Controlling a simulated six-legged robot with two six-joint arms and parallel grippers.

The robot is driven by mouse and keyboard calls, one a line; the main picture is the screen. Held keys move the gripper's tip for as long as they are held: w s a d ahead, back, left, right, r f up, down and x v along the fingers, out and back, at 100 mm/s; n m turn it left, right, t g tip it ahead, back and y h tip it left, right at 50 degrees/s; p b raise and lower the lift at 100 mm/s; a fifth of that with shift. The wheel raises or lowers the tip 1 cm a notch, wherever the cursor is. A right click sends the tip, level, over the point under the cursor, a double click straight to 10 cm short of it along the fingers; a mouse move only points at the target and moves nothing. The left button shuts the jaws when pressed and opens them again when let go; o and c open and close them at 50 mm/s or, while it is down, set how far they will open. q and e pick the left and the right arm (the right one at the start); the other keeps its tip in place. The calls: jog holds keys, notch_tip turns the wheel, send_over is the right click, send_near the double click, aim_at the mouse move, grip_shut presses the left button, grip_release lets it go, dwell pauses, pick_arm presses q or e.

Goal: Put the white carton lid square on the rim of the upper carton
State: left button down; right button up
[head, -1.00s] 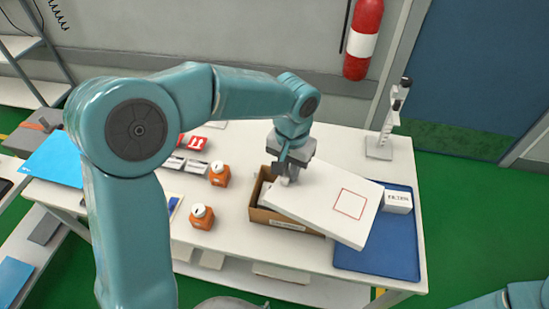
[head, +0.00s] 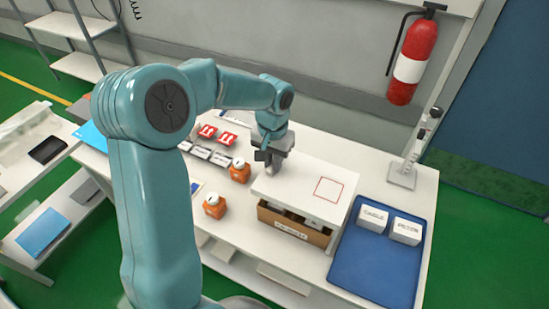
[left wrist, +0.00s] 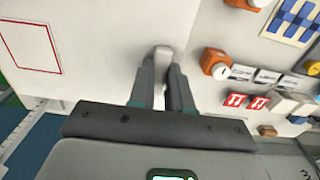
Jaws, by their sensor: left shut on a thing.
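The white carton lid (head: 298,187), with a red square outline on top, lies over the brown carton (head: 291,231) in the head view. The carton's front wall and a strip of its dark inside show below the lid's near edge. The lid reaches past the carton on the right; its far edges hide the back rim. I cannot tell whether it touches the rim. My left gripper (head: 270,157) is shut on the lid's raised grip at its back left. In the left wrist view the fingers (left wrist: 164,88) close around this grip (left wrist: 161,62), with the lid (left wrist: 100,45) filling the left.
A blue tray (head: 375,270) with two white boxes (head: 373,217) (head: 406,230) stands right of the carton. Orange jars (head: 215,206) (head: 240,170) and several small packs (head: 209,154) stand left of it. A white stand (head: 402,174) is at the back right corner.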

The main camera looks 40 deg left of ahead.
pick_arm(q)
jog(key=shift+a+f, duration=0.1)
jog(key=shift+a, duration=0.3)
jog(key=shift+s+d, duration=0.1)
jog(key=shift+d, duration=0.15)
jog(key=shift+f+b, duration=0.85)
jog(key=shift+f, duration=0.1)
notch_tip(320, 180, down, 7)
jog(key=b, duration=0.5)
jog(key=shift+r, duration=0.2)
jog(key=shift+f+b, duration=0.25)
jog(key=shift+b, duration=0.15)
jog(key=c, duration=1)
grip_release()
jog(key=shift+r, duration=0.1)
